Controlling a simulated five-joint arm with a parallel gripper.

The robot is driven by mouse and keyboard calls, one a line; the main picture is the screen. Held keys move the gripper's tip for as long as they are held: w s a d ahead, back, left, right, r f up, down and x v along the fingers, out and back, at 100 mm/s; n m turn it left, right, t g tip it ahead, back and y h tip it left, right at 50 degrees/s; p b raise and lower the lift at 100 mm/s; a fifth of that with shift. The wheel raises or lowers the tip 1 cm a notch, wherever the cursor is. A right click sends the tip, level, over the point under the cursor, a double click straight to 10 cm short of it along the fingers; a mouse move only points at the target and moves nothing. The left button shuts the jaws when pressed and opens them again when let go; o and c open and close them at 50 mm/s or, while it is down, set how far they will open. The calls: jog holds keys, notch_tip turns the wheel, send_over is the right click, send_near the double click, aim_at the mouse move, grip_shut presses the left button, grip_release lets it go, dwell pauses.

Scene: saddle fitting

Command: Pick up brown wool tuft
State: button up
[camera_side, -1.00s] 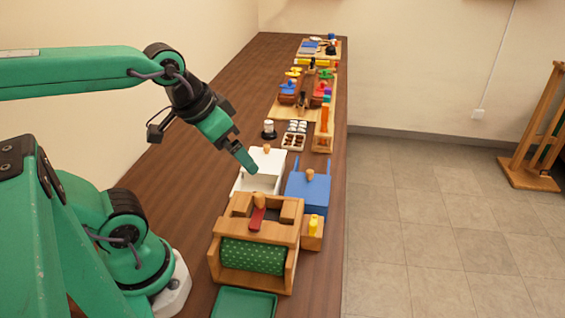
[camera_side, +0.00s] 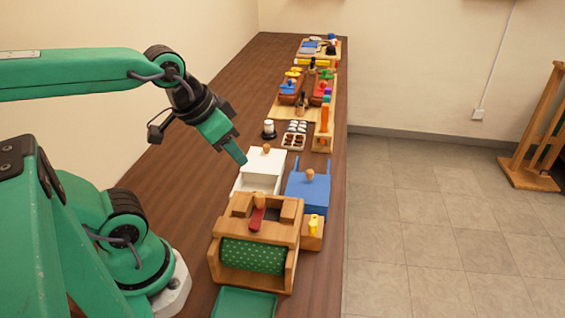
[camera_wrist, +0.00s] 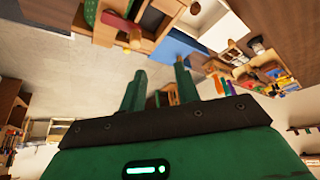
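Small dark brown tufts (camera_side: 290,141) sit in the front compartments of a small light tray (camera_side: 284,147), beyond the white box in the side view. White pieces (camera_side: 296,126) lie in its back compartments. Which brown piece is the wool tuft is too small to tell. My gripper (camera_side: 242,160) hangs in the air near the white box, to the left of and nearer than the tray. In the wrist view its two green fingers (camera_wrist: 160,84) stand apart with nothing visible between them, so it is open and empty.
An open white box (camera_side: 266,161) and a blue box (camera_side: 308,187) stand before the tray. A wooden stand with a green dotted roller (camera_side: 252,256) and a green tray (camera_side: 244,303) are nearer. A dark-based white jar (camera_side: 268,129) stands left of the tray. The table's left side is clear.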

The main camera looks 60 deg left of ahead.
jog(key=w+a+f+m+g, duration=0.1)
jog(key=w+a+f+m, duration=0.1)
jog(key=f, duration=0.3)
jog(key=w+a+f+m+g, duration=0.1)
jog(key=w+a+f+g, duration=0.1)
jog(key=w+a+f, duration=0.2)
jog(key=w+a+f+m+g, duration=0.2)
jog(key=w+a+f, duration=0.1)
jog(key=f, duration=0.3)
jog(key=shift+w+a+f+m, duration=0.1)
jog(key=shift+w+a+m, duration=0.2)
jog(key=shift+a, duration=0.2)
jog(key=shift+a+f+g, duration=0.2)
jog(key=shift+f+g, duration=0.1)
jog(key=shift+f, duration=1.4)
jog(key=shift+f, duration=0.1)
jog(key=shift+w+f, duration=0.1)
jog(key=shift+f, duration=2.4)
jog(key=c, duration=0.6)
